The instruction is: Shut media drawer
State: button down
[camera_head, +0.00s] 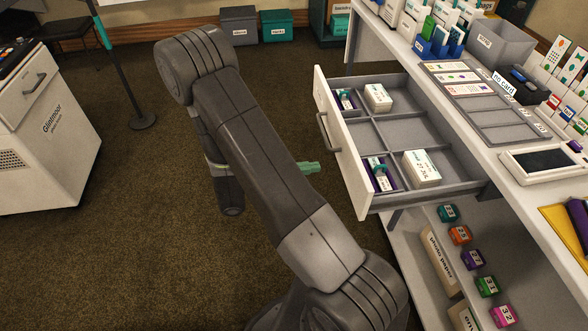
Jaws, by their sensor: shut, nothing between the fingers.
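The media drawer (345,165) is pulled out from under the white counter, with its white front panel facing left and a grey bar handle (327,132) on it. Its grey compartments hold white boxes (421,168) and small purple-and-white packets (380,176); several compartments are empty. My gripper (312,167) shows pale green fingertips, closed together, pointing right toward the drawer front. It is left of the front panel, below the handle in the picture, and appears apart from it. My arm hides most of the gripper body.
The white counter (520,163) carries card trays, a grey bin (497,45) and a tablet (545,163). A white cabinet (45,140) and a pole stand (143,121) are at left. Carpet between is clear.

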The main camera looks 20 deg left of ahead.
aim_at(345, 163)
jog(key=x, duration=0.6)
jog(key=shift+w+d, duration=0.2)
jog(key=shift+d, duration=0.05)
